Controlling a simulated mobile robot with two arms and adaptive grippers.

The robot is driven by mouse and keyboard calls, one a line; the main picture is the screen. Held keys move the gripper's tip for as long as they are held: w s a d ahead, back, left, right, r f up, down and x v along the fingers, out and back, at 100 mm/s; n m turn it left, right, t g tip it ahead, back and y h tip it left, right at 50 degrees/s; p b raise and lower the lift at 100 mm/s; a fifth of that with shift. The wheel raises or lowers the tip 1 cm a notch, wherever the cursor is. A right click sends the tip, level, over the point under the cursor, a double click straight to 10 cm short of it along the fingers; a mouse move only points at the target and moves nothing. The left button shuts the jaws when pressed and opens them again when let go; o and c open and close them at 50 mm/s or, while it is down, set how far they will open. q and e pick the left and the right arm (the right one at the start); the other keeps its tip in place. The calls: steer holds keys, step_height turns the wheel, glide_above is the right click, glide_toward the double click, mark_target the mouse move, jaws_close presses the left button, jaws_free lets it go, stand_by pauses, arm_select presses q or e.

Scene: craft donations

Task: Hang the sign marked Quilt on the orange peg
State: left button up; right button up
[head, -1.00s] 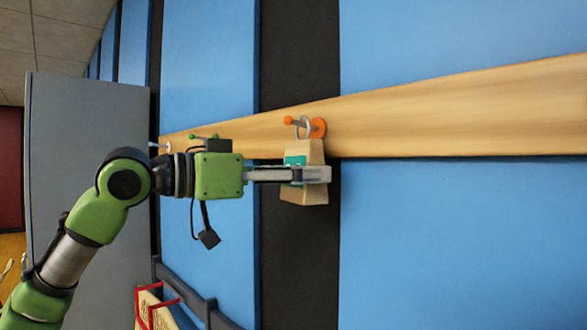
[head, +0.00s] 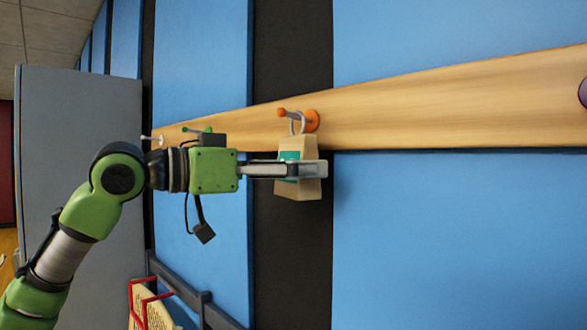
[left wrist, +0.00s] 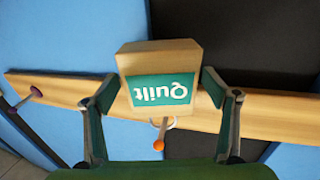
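The Quilt sign (head: 302,150) is a tan wooden block with a teal label. It hangs below a metal ring (head: 298,122), which appears to be around the stem of the orange peg (head: 312,120). In the left wrist view the sign (left wrist: 160,60) reads "Quilt" upside down, and the orange peg's ball (left wrist: 158,145) shows past the ring. My right gripper is not in view.
The peg is on a long wooden rail (head: 430,110) across blue and dark wall panels. A green peg (head: 207,130) and a whitish peg (head: 158,139) are to the left, and a purple peg (head: 583,92) is at the right edge. A red-framed rack (head: 135,300) stands low left.

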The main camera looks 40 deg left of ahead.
arm_select(q)
steer(key=shift+s, duration=0.45)
steer(key=v, duration=1.1)
steer(key=shift+a, duration=0.15)
